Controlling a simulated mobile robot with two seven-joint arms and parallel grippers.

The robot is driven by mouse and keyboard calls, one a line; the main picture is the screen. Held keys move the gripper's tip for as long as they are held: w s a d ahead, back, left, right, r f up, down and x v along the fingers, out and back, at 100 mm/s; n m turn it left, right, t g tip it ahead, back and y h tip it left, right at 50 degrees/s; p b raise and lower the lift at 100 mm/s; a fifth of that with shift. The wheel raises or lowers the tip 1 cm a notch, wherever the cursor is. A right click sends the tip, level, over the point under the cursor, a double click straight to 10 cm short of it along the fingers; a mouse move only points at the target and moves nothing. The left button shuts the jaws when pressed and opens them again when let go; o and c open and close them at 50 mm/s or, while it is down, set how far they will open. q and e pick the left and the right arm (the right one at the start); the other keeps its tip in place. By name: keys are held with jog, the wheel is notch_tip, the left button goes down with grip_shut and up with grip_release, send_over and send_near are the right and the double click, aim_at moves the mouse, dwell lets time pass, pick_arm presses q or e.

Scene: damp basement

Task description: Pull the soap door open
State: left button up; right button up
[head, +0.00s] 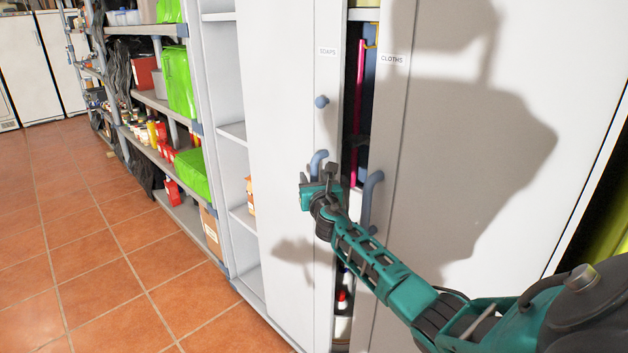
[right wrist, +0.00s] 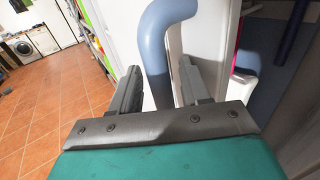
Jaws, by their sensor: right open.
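The soap door (head: 280,130) is a tall white panel labelled "SOAPS", with a blue-grey knob and, below it, a curved blue-grey handle (head: 318,160). A dark gap separates it from the cloths door (head: 430,200) on its right. My right gripper (head: 318,180) is at the soap door's handle. In the right wrist view, its two fingers (right wrist: 160,82) are open, one on each side of the handle (right wrist: 155,45). I cannot tell whether either finger touches it. The handle's lower end is hidden by the gripper. My left gripper is out of view.
The cloths door's handle (head: 371,200) is close beside my right forearm. The gap shows a pink pole (head: 360,110) and bottles low down. White open shelves (head: 232,133) and a loaded grey rack (head: 150,100) stand left. The tiled floor (head: 90,250) is clear.

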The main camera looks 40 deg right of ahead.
jog(key=shift+s, duration=0.15)
jog(key=shift+s+a, duration=0.2)
jog(key=shift+s, duration=0.05)
jog(key=p+v, duration=0.2)
jog(key=v, duration=1)
jog(key=s+a+f+m+g+y, duration=0.2)
jog(key=s+a+f+m+y, duration=0.1)
jog(key=s+a+f+m, duration=0.3)
jog(key=s+a+f+m+g+y, duration=0.1)
jog(key=s+a+f+m+y, duration=0.2)
jog(key=a+f+m, duration=0.4)
jog(key=s+a+f+m+g+y, duration=0.2)
jog(key=s+a+f+m+y, duration=0.2)
jog(key=s+a+m, duration=0.8)
notch_tip(320, 180, down, 2)
jog(key=a+m, duration=0.1)
jog(key=m, duration=0.1)
jog(key=shift+s+a+m+y, duration=0.2)
jog(key=shift+a+m+y, duration=0.1)
jog(key=shift+m+y, duration=0.1)
